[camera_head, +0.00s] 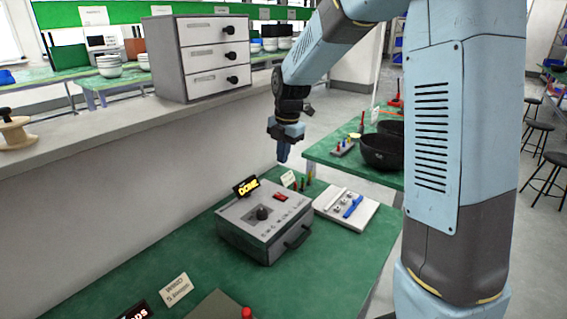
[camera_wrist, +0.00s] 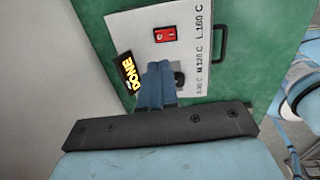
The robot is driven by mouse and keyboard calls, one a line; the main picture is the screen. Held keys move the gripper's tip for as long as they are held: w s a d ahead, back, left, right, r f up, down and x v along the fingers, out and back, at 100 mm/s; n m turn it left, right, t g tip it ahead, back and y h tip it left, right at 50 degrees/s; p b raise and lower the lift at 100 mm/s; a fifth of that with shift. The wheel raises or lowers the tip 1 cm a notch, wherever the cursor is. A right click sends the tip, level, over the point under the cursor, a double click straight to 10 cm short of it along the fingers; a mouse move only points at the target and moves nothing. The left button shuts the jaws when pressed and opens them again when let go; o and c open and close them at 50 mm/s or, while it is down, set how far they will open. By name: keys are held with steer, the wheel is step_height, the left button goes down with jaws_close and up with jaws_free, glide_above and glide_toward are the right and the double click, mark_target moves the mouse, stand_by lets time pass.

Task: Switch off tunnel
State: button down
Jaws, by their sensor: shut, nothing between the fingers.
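The tunnel appears to be the grey box (camera_head: 268,238) on the green bench, with a black knob (camera_head: 262,213), a front handle (camera_head: 298,237) and a small red switch (camera_head: 280,197). A black display (camera_head: 246,186) reading DONE stands at its back edge. In the wrist view, the box's pale panel (camera_wrist: 196,22) shows the red rocker switch (camera_wrist: 165,35), temperature labels and the display (camera_wrist: 128,72). My gripper (camera_head: 283,158) is shut and empty, pointing down, apart from the box. In the wrist view its fingers (camera_wrist: 158,82) partly hide the knob (camera_wrist: 180,78).
A white tray (camera_head: 330,217) with a blue tool lies right of the box. A card (camera_head: 176,290) and a red button (camera_head: 246,313) are at the front. A drawer cabinet (camera_head: 168,60) stands on the ledge behind. Dark bowls (camera_head: 378,157) sit on the far green table.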

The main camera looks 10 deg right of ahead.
mark_target(278, 194)
steer(key=f, duration=0.8)
steer(key=w+a+f, duration=0.1)
steer(key=f, duration=0.3)
